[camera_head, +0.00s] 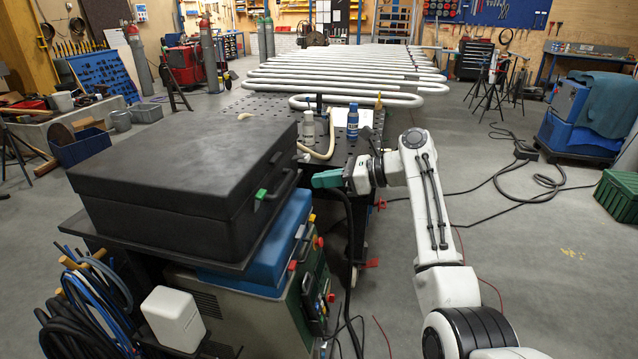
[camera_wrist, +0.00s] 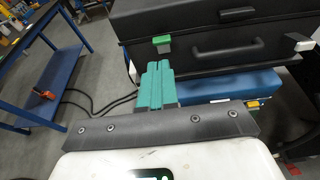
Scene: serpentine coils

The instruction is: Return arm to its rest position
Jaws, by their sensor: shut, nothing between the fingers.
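My arm stretches up from the lower right of the head view, and my gripper (camera_head: 327,179) points left at its end, near the right side of the black case. In the wrist view my gripper (camera_wrist: 158,70) shows two green fingers lying together, with nothing between them. The black case (camera_head: 185,160) sits closed on top of the cart. In the wrist view the case (camera_wrist: 245,42) stands just beyond the fingertips, with its handle and a green latch (camera_wrist: 162,40) in sight. I cannot tell whether the fingers touch the case.
A dark table (camera_head: 262,107) with white serpentine coils (camera_head: 345,75) lies beyond the gripper. A blue bottle (camera_head: 352,121) and a grey-white bottle (camera_head: 308,128) stand at its near end. A welding machine (camera_head: 245,310) is under the case. Cables (camera_head: 530,165) cross the open floor at right.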

